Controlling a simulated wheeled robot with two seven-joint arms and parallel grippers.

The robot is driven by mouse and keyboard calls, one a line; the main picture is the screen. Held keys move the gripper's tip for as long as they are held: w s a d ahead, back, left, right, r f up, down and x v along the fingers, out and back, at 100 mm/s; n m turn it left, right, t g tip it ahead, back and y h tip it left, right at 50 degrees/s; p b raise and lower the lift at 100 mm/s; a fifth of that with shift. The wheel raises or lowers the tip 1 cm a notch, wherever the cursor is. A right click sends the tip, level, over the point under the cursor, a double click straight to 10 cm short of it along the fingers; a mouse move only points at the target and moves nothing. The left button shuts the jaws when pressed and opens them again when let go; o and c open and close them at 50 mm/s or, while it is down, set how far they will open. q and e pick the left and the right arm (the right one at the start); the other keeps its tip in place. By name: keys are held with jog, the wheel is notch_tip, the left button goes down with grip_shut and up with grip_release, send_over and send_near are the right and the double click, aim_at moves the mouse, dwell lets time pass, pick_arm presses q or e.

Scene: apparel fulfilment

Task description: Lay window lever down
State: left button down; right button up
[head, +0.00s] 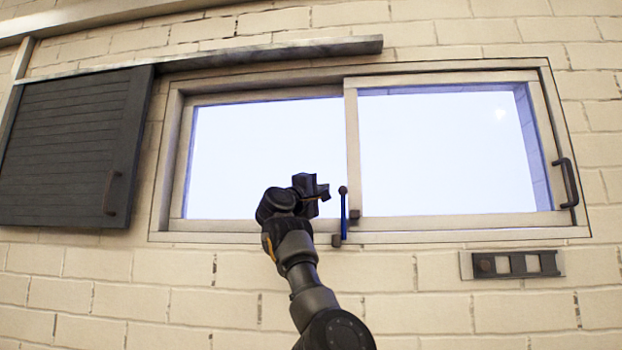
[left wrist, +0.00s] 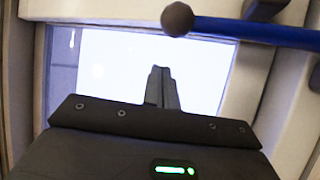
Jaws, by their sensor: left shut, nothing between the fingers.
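The window lever (head: 343,214) is a thin blue rod with a brown ball on top. It stands upright at the lower frame of the window, near the middle post. In the left wrist view the lever (left wrist: 262,32) lies across the top right, its ball to the left. My left gripper (head: 322,191) is just left of the lever's ball in the head view, in front of the left pane. Its fingers (left wrist: 160,82) are shut with nothing between them and appear apart from the lever. My right gripper is not in view.
The sliding window (head: 352,150) has a dark handle (head: 566,182) on its right side. A dark louvred shutter (head: 68,150) hangs at the left under a rail (head: 270,52). A switch plate (head: 512,264) is on the brick wall at the lower right.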

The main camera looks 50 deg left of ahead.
aim_at(343, 213)
pick_arm(q)
jog(key=d, duration=0.1)
jog(key=d+f+p, duration=0.1)
jog(key=d, duration=0.1)
jog(key=shift+s+d+f, duration=0.1)
jog(key=shift+s+d, duration=0.1)
jog(key=shift+d, duration=0.1)
jog(key=shift+a, duration=0.15)
